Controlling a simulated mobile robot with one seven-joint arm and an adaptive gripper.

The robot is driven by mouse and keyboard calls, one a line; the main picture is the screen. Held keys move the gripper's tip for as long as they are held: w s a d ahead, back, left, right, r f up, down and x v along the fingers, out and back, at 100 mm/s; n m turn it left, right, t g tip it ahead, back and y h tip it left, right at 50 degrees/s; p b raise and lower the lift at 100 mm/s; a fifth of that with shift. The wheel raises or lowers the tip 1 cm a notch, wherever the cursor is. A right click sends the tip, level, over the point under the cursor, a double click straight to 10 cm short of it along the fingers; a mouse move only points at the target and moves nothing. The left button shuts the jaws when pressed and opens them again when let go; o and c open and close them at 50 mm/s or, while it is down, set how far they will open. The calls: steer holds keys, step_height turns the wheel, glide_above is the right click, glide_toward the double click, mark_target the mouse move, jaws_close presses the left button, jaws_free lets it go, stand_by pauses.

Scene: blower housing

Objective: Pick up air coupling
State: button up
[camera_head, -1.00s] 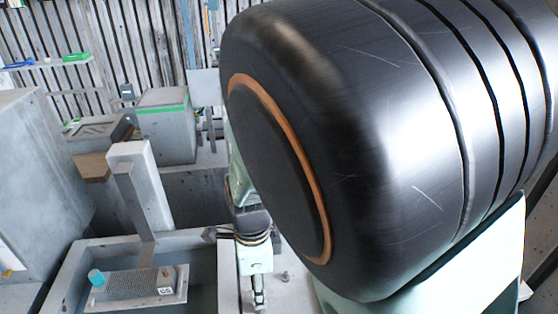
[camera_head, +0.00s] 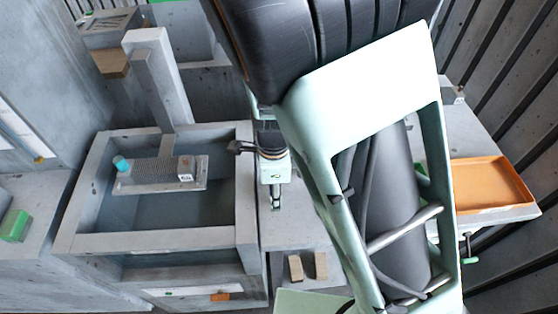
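My gripper (camera_head: 275,198) points down over the grey bench top (camera_head: 290,238), right of a concrete basin (camera_head: 247,205). It is small and seen edge-on, so I cannot tell whether its fingers are open or shut, or whether they touch anything. No part can be surely told as the air coupling. A teal cylindrical piece (camera_head: 122,163) lies at the left end of a grey perforated tray (camera_head: 150,187) in the basin. A small pale block with a dark mark (camera_head: 186,168) sits at the tray's right end. My arm hides much of the bench.
An orange tray (camera_head: 490,184) lies on the bench at the right. A concrete post (camera_head: 158,85) rises behind the basin. A green block (camera_head: 15,226) sits at the far left.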

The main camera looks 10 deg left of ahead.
jaws_close()
steer(key=shift+r, duration=0.2)
